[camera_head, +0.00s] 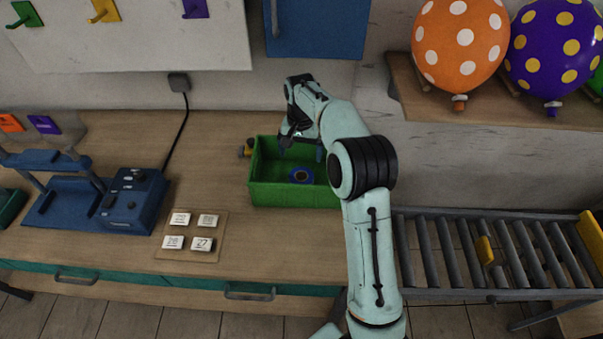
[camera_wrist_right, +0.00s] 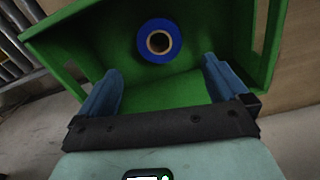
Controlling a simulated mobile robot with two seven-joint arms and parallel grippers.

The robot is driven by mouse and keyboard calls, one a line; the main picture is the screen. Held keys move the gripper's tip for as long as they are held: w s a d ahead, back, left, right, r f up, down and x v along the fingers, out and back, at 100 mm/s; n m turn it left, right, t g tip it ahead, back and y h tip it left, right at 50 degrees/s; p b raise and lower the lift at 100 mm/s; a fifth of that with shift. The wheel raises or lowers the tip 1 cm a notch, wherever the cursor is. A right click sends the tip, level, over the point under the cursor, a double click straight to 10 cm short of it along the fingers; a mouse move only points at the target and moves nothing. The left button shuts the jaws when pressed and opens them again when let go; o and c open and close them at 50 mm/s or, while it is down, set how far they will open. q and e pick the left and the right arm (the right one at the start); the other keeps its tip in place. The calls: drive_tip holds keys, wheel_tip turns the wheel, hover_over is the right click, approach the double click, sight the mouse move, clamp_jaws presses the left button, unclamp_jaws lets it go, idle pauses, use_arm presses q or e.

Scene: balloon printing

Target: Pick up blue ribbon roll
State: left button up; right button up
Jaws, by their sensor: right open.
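The blue ribbon roll (camera_head: 301,175) lies in the green bin (camera_head: 293,195) on the wooden bench. In the right wrist view the roll (camera_wrist_right: 159,41) has a pale brown core with a dark hole and rests on the floor of the bin (camera_wrist_right: 88,48). My left gripper is not in view.
A blue press (camera_head: 130,203) and a board with several number tiles (camera_head: 194,232) are left of the bin. A roller conveyor (camera_head: 480,250) is at right. Dotted balloons (camera_head: 459,42) sit on a shelf (camera_head: 490,109). A small yellowish object (camera_head: 246,149) is by the bin's left edge.

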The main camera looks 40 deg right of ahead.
drive_tip(key=f, duration=0.6)
drive_tip(key=shift+s+a+f+b, duration=0.1)
drive_tip(key=shift+s+f+b, duration=0.15)
drive_tip(key=shift+s+b, duration=0.1)
drive_tip(key=shift+w+f, duration=0.15)
drive_tip(key=shift+f, duration=2.9)
drive_tip(key=shift+c, duration=0.3)
drive_tip(key=c, duration=0.8)
